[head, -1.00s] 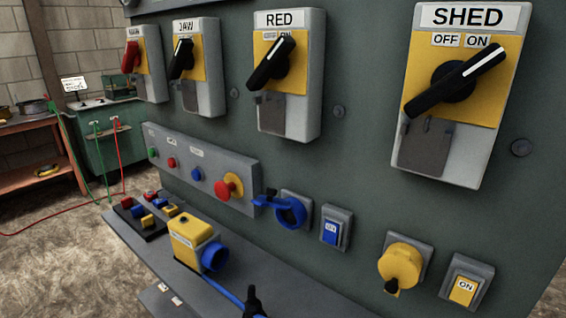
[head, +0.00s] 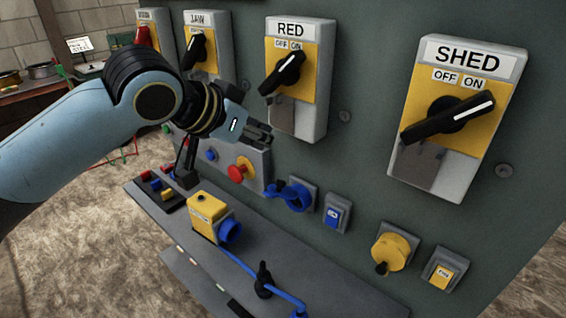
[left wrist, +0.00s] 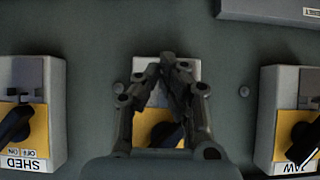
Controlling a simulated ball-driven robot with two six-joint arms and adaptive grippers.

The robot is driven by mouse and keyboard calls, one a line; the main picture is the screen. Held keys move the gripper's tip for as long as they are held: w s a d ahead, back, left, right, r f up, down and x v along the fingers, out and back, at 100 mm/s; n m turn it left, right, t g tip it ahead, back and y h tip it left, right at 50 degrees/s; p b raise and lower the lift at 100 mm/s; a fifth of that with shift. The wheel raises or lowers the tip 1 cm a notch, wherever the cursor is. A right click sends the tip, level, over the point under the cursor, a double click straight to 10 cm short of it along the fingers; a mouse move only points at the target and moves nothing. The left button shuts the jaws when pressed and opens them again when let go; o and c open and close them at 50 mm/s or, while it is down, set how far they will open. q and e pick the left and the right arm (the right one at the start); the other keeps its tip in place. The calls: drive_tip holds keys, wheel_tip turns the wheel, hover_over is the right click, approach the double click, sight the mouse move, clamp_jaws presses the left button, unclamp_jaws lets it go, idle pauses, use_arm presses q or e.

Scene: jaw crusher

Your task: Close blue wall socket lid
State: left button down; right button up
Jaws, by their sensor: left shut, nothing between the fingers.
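The blue wall socket (head: 304,194) is on the green panel in the head view, left of a small blue switch. Its blue lid (head: 276,189) sticks out to the left of the ring, so it stands open. My left gripper (head: 266,138) is shut and empty, above and a little left of the socket and below the RED switch box. It does not touch the lid. In the left wrist view, the shut fingers (left wrist: 172,65) cover part of a switch box; the blue socket does not show there. My right gripper is not in view.
A yellow box with a blue socket (head: 208,216) stands on the grey shelf (head: 185,250) below. A red emergency button (head: 237,172) is left of the lid. A yellow wall socket (head: 391,252) is at lower right. The SHED switch (head: 450,120) sticks out at right.

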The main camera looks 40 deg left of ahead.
use_arm(q)
hover_over(283, 182)
drive_tip(key=w, duration=0.2)
wheel_tip(283, 182, down, 6)
drive_tip(key=f, duration=0.1)
drive_tip(key=s+f+p, duration=0.1)
drive_tip(key=s+f, duration=0.1)
drive_tip(key=shift+f+p, duration=0.25)
drive_tip(key=shift+p, duration=0.05)
drive_tip(key=shift+f, duration=0.15)
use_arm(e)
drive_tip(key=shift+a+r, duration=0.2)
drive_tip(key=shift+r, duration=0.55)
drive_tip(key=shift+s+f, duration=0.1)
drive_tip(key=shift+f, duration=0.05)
